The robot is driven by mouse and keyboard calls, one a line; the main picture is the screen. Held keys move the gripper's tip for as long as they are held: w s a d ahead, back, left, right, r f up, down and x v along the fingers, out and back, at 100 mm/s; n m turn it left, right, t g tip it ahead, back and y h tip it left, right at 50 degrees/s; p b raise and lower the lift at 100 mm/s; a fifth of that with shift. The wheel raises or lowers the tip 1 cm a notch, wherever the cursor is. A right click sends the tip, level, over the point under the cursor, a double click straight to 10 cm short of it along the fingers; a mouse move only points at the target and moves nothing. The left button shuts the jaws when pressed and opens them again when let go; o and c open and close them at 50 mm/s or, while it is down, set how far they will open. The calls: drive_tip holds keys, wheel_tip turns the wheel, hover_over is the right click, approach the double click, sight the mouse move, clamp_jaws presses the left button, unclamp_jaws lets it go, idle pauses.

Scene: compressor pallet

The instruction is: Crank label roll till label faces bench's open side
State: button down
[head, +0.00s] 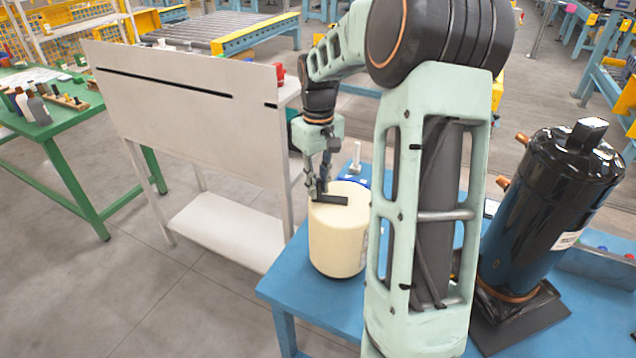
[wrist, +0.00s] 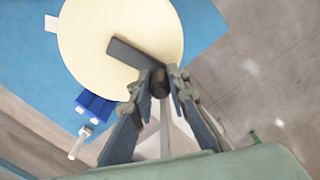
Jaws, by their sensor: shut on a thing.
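The label roll (head: 335,240) is a cream upright cylinder on the blue bench (head: 300,290), partly behind my arm in the head view. In the wrist view its round top (wrist: 90,40) fills the upper middle. A dark crank bar (wrist: 135,57) lies across that top, with a dark knob (wrist: 159,82) at its outer end. My gripper (head: 317,194) points down at the roll's left edge and is shut on the knob.
A black compressor (head: 545,215) stands on a dark plate at the bench's right. A blue part with a white upright pin (head: 356,158) is behind the roll. A white panelled stand (head: 190,120) is close on the left. The bench's front left corner is clear.

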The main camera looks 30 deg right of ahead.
sight(327, 216)
drive_tip(key=shift+s+a+r+n+p, duration=0.15)
drive_tip(key=shift+s+n+p, duration=0.25)
drive_tip(key=shift+n, duration=0.4)
drive_tip(key=shift+s+a+f+n+p, duration=0.1)
drive_tip(key=shift+s+a+n+p, duration=0.2)
drive_tip(key=shift+n, duration=0.5)
drive_tip(key=shift+s+n+p, duration=0.6)
drive_tip(key=shift+s+n, duration=0.1)
drive_tip(key=shift+n, duration=0.5)
drive_tip(key=shift+s+n+p, duration=0.45)
drive_tip(key=shift+n, duration=0.35)
drive_tip(key=shift+s+n+p, duration=0.4)
drive_tip(key=shift+n+p, duration=0.05)
drive_tip(key=shift+n, duration=0.35)
drive_tip(key=shift+s+d+n+p, duration=0.2)
drive_tip(key=shift+s+n+p, duration=0.5)
drive_tip(key=shift+n, duration=0.6)
drive_tip(key=c, duration=1.8)
unclamp_jaws()
drive_tip(key=shift+c, duration=0.2)
